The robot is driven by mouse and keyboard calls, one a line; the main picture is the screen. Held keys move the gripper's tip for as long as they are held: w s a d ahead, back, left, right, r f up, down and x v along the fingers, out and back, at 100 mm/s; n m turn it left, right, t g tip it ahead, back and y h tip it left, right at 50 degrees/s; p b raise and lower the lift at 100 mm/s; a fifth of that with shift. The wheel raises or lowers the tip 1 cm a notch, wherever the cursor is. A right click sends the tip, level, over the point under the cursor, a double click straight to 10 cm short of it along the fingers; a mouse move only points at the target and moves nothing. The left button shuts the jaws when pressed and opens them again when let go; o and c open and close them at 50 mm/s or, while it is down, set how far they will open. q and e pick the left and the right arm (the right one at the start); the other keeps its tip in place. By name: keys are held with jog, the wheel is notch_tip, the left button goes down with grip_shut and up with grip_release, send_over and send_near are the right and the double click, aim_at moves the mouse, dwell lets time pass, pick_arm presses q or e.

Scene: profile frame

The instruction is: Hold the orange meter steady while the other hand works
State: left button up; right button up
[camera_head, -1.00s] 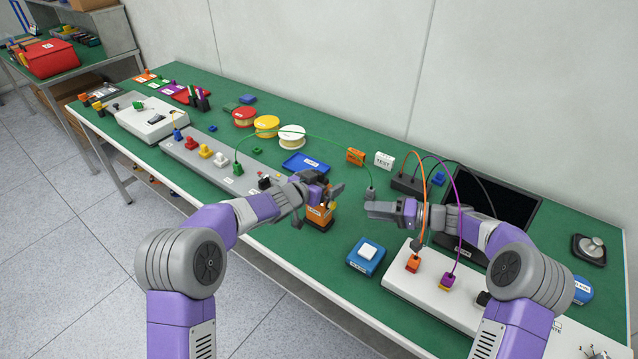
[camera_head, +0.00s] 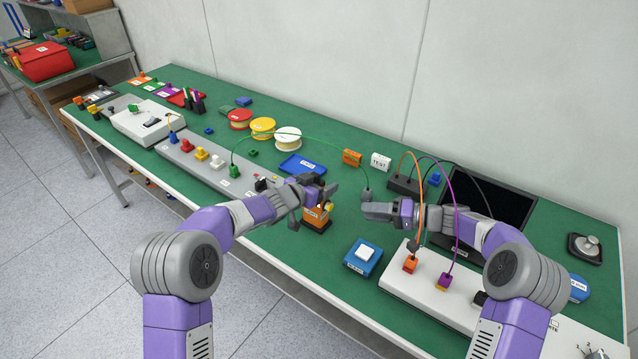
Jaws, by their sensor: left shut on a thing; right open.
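The orange meter (camera_head: 317,217) stands upright on the green bench top near its front edge. My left gripper (camera_head: 318,201) is shut on the meter's upper part and hides some of it. My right gripper (camera_head: 377,210) is open, to the right of the meter and apart from it. A green cable (camera_head: 322,142) arches from a green plug (camera_head: 234,171) on the grey strip to a grey connector (camera_head: 366,194). The connector is just beyond the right gripper's fingers; I cannot tell whether they touch.
A blue box with a white button (camera_head: 362,257) sits in front of the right gripper. A white panel (camera_head: 456,301) with orange and purple plugs lies under my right arm, with a dark screen (camera_head: 497,200) behind. A blue tray (camera_head: 302,166) and several spools (camera_head: 288,138) lie behind the meter.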

grip_shut()
dwell(1.7)
